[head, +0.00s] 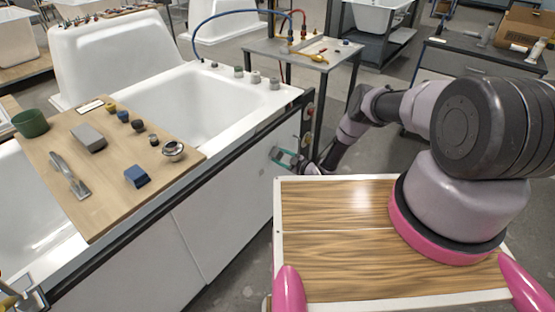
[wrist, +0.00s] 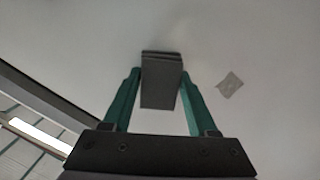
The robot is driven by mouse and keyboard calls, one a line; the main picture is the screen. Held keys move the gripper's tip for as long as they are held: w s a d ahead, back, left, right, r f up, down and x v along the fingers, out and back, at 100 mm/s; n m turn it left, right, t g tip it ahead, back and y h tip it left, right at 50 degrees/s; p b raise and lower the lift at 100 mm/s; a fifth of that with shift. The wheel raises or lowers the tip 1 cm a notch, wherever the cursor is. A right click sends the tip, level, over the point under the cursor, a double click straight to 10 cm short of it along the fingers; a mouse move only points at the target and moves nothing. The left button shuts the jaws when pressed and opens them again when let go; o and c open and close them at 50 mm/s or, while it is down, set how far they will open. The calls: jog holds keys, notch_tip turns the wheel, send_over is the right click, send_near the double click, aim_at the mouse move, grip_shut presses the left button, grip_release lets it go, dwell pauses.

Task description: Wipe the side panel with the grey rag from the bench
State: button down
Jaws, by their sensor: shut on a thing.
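The white side panel (head: 230,205) of the tub runs along the front of the bench in the head view. It fills most of the wrist view as a pale surface (wrist: 60,40). My gripper (head: 285,157) is at the panel's right end, its green fingers pointing at it. In the wrist view my gripper (wrist: 160,90) is shut on the folded dark grey rag (wrist: 160,82). I cannot tell whether the rag touches the panel. A small grey smudge (wrist: 230,85) shows on the panel, right of the rag and apart from it.
A wooden board (head: 100,215) across the tub holds a grey block (head: 88,138), a blue block (head: 137,176), a scraper (head: 70,175), a green bowl (head: 30,123) and several small pots. A metal side table (head: 335,55) with hoses stands behind. Floor shows right of the panel.

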jog(key=shift+f+v, duration=0.15)
jog(key=shift+v, duration=1.35)
jog(key=shift+f+v, duration=0.2)
jog(key=shift+v, duration=1.25)
jog(key=shift+w+d, duration=0.1)
jog(key=shift+d, duration=0.1)
jog(key=shift+v, duration=1.45)
jog(key=shift+w+d+f, duration=0.1)
jog(key=shift+f, duration=0.05)
